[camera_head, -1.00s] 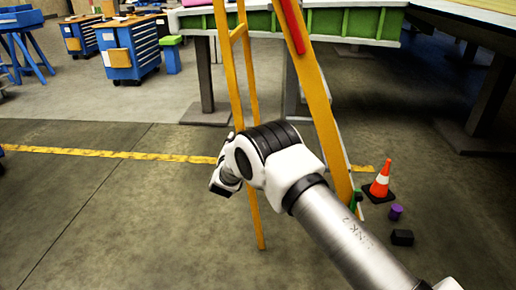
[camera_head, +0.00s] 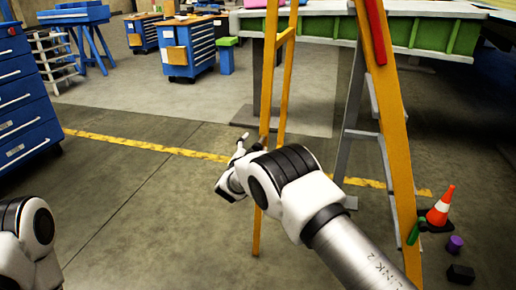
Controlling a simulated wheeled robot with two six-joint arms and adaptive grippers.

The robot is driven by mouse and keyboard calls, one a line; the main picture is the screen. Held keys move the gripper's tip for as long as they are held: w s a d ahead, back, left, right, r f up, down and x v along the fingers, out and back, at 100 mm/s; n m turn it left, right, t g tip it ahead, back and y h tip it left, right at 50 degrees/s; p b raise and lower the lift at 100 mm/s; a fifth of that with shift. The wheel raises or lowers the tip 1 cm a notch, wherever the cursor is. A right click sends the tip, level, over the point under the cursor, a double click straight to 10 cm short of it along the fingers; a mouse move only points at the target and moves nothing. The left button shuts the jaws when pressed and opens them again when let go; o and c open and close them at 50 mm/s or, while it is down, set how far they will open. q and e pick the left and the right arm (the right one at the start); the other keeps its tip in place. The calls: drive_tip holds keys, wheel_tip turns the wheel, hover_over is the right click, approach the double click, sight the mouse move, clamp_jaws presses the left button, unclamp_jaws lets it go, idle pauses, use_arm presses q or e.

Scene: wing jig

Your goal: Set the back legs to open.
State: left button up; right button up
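A tall yellow-orange stepladder stands in the middle of the head view, its top cut off. Its thin back legs (camera_head: 288,80), two rails joined by a crossbar, are on the left. Its wide front rail (camera_head: 393,130) with grey steps is on the right. The two sides stand apart, with a clear gap between them. My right gripper (camera_head: 238,158) is at the back legs, by the lower part of the left rail. My wrist hides part of it, so its grip and contact cannot be told. My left arm shows at the lower left; its gripper is out of view.
An orange cone (camera_head: 438,208), a purple cylinder (camera_head: 455,243), a black block (camera_head: 461,274) and a green object (camera_head: 415,232) lie by the ladder's right foot. A blue drawer cabinet (camera_head: 25,110) stands at left. A green-sided bench (camera_head: 440,35) is behind. Floor left of the ladder is clear.

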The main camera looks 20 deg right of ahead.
drive_tip(key=shift+a+f, duration=0.15)
drive_tip(key=shift+a, duration=0.15)
drive_tip(key=shift+s+d, duration=0.15)
drive_tip(key=shift+d, duration=0.05)
idle(0.3)
wheel_tip(320, 180, up, 9)
drive_tip(key=shift+s+a+r, duration=0.1)
drive_tip(key=shift+r, duration=0.35)
